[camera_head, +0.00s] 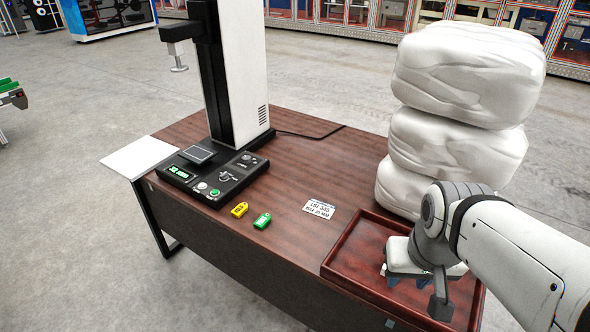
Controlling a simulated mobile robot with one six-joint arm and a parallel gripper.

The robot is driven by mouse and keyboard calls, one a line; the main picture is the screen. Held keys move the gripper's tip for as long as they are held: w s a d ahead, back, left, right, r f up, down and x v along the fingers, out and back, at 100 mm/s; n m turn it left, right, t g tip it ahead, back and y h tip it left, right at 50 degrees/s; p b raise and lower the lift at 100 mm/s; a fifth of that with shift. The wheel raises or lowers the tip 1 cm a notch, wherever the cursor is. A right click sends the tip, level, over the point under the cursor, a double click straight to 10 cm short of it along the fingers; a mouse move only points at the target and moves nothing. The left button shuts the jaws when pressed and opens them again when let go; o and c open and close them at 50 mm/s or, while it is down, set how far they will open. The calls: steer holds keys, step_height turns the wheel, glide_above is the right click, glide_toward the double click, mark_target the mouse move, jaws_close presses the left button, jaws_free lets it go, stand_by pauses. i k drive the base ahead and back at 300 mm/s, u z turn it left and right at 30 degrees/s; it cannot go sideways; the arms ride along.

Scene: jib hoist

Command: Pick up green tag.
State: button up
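The green tag (262,221) lies flat on the brown table near its front edge, in front of the control box. A yellow tag (239,210) lies just left of it, apart from it. My gripper (408,282) is at the right, over the dark red tray, well to the right of the green tag. The gripper points down and its fingers are mostly hidden behind my own arm, so their opening does not show clearly.
A jib hoist column (238,75) with a black control box (212,176) stands left on the table. A white card (319,209) lies between the green tag and the tray (358,237). Stacked white sacks (455,140) stand behind the tray. Bare tabletop surrounds the tags.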

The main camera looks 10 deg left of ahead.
mark_target(262, 222)
steer(key=z, duration=2.95)
steer(key=k, duration=2.3)
steer(key=u, duration=2)
steer(key=i, duration=1)
steer(key=u, duration=0.05)
